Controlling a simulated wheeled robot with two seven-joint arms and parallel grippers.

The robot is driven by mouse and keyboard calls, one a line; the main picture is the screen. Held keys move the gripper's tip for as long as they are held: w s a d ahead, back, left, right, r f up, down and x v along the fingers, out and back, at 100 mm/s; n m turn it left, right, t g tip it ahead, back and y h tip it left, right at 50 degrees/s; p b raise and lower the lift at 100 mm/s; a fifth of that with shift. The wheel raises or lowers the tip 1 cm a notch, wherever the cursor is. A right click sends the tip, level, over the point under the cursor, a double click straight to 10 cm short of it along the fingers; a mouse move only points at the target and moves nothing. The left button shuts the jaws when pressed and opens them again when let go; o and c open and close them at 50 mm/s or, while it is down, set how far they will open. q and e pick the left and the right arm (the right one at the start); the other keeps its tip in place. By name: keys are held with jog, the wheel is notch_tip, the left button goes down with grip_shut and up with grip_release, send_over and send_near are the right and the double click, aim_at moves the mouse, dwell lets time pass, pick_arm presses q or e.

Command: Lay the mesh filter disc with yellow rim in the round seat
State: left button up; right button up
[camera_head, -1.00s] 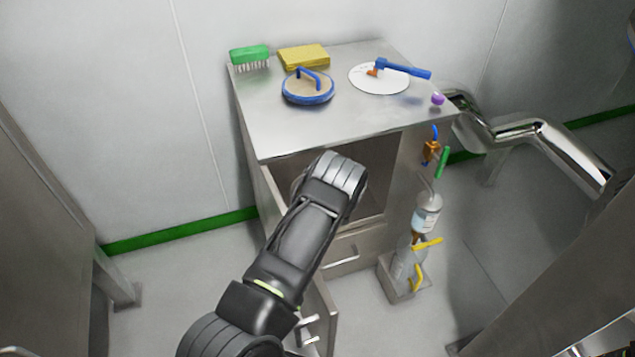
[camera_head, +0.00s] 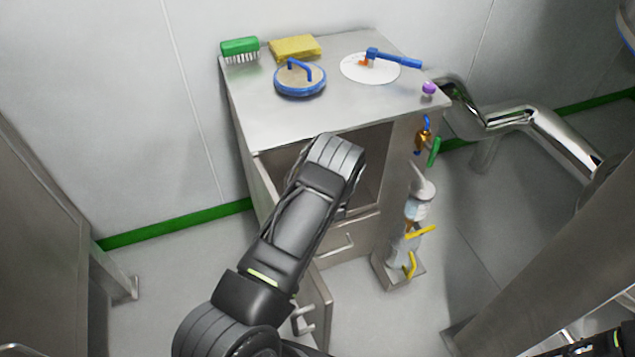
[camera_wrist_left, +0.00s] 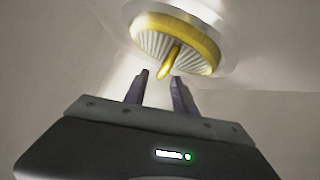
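The mesh filter disc with yellow rim (camera_wrist_left: 150,43) shows at the top of the left wrist view, with pale ribbed mesh and a yellow handle bar (camera_wrist_left: 169,61) across its face. It lies against or within a round pale metal ring (camera_wrist_left: 222,14); I cannot tell whether this ring is the seat or how they fit. My left gripper (camera_wrist_left: 160,75) is open, its two dark fingertips apart close to the handle's near end, with no grip visible. In the head view my left arm reaches into the cabinet's open compartment, hiding the gripper and disc.
On the steel cabinet (camera_head: 290,115) stand a green brush (camera_head: 240,49), a yellow sponge (camera_head: 295,47), a blue-rimmed disc (camera_head: 300,80) and a white disc (camera_head: 352,72) with a blue-handled tool. Bottles (camera_head: 418,206) hang at its right side; a door stands open below.

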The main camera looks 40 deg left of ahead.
pick_arm(q)
jog(key=v, duration=0.9)
jog(key=shift+p, duration=0.4)
